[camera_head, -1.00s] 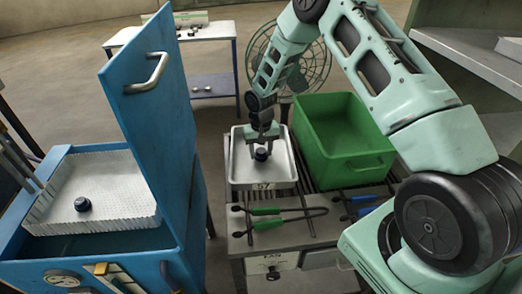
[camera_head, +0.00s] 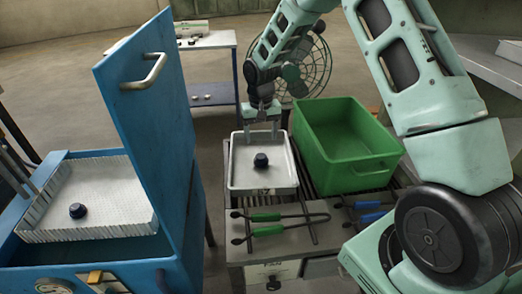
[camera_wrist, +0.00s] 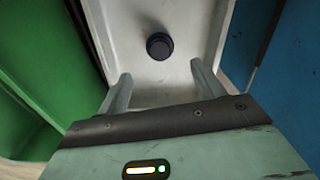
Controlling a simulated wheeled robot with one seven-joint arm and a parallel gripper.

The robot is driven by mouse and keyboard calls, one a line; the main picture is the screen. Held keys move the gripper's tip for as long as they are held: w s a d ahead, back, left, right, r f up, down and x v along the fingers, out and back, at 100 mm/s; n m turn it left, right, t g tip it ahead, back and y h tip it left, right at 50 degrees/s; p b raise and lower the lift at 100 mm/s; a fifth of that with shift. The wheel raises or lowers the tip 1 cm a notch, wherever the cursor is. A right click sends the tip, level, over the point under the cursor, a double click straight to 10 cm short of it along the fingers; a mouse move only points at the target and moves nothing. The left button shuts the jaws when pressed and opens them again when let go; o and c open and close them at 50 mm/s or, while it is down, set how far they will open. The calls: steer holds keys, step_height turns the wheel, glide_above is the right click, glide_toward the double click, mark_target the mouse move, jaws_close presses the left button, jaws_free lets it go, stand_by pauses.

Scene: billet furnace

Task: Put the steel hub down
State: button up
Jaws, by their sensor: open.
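A small dark round hub (camera_head: 261,160) sits in the white tray (camera_head: 233,184) on the grey bench. It also shows in the wrist view (camera_wrist: 159,46), lying on the tray floor beyond my fingertips. My gripper (camera_head: 262,134) is open and empty above the back part of the tray, apart from the hub. In the wrist view my gripper (camera_wrist: 160,82) has its two fingers spread wide with nothing between them. A second dark hub (camera_head: 77,211) sits on the white ribbed bed of the open blue furnace box.
A green bin (camera_head: 352,170) stands right of the tray. Green-handled tongs (camera_head: 266,217) lie in front. The raised blue lid (camera_head: 150,110) stands to the left. A table (camera_head: 212,40) with small parts and a fan (camera_head: 305,70) are behind.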

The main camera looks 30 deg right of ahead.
steer(key=s+a+r+n, duration=0.2)
steer(key=s+a+r, duration=0.35)
steer(key=a, duration=0.25)
steer(key=s+a+r+n, duration=0.3)
steer(key=s+a+r, duration=0.2)
steer(key=s+a, duration=0.15)
steer(key=s+a+r+n, duration=0.1)
steer(key=s+a+n, duration=0.2)
steer(key=s, duration=0.8)
steer(key=s+a+r+n, duration=0.2)
steer(key=s+a+n, duration=0.1)
steer(key=s, duration=0.9)
steer(key=shift+s+r+y, duration=0.2)
steer(key=shift+r+y, duration=0.1)
